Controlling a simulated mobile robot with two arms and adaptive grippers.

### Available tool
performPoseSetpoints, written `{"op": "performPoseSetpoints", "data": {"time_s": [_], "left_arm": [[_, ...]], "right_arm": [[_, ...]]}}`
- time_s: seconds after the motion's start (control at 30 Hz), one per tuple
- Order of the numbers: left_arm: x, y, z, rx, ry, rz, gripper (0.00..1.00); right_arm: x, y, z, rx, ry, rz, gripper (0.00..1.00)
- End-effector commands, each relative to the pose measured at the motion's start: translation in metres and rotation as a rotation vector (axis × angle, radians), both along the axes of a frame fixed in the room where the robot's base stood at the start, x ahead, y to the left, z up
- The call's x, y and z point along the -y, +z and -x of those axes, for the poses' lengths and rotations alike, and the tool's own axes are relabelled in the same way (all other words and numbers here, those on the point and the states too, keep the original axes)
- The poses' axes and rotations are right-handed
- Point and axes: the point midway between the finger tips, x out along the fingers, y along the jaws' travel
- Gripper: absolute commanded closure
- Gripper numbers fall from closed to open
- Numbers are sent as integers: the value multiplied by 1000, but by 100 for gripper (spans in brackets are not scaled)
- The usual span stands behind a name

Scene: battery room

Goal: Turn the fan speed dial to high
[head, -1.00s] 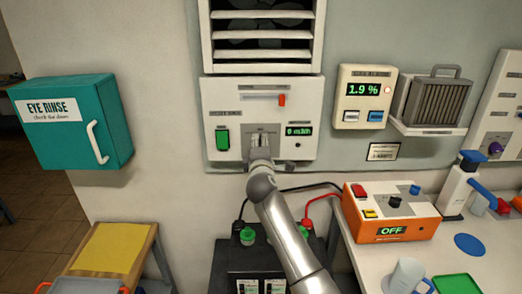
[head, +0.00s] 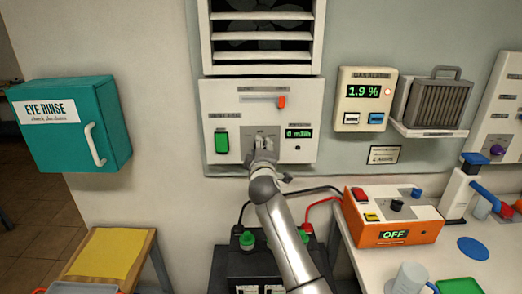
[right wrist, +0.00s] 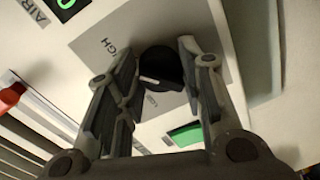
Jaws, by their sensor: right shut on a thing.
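The fan speed dial (right wrist: 160,66) is a black round knob with a pale mark, on a grey plate (right wrist: 195,25) in the right wrist view. Lettering ending in "GH" is printed on the plate beside it. My right gripper (right wrist: 153,70) is shut on the dial, one finger on each side. In the head view the right gripper (head: 263,146) is at the white fan panel (head: 232,97) and hides the dial. The panel's green display (head: 298,133) appears to read 0. My left gripper is out of view.
A green switch (head: 221,142) and a red-orange slider knob (head: 282,102) are on the same panel, close to my gripper. A gas alarm (head: 364,100) reading 1.9 % is to the right. Black and red cables run below, near an orange charger (head: 380,233) showing OFF.

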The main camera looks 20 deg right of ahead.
Motion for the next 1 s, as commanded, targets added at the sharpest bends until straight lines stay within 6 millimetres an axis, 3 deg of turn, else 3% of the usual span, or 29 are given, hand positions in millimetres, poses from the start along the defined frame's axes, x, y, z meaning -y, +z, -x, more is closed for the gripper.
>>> {"op": "performPoseSetpoints", "data": {"time_s": [0.2, 0.23, 0.37, 0.77, 1.0], "left_arm": [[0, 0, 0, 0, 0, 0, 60], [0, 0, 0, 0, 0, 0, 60], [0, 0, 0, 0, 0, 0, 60], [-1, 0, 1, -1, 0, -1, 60], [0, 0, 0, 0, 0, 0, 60]], "right_arm": [[0, 0, 0, -1, -1, -4, 88], [0, 0, 0, -1, -1, -4, 60], [0, 0, 0, -1, -1, -2, 44], [-1, 0, 3, 0, 0, 0, 43], [-8, 1, 29, 0, 1, -2, 43]]}}
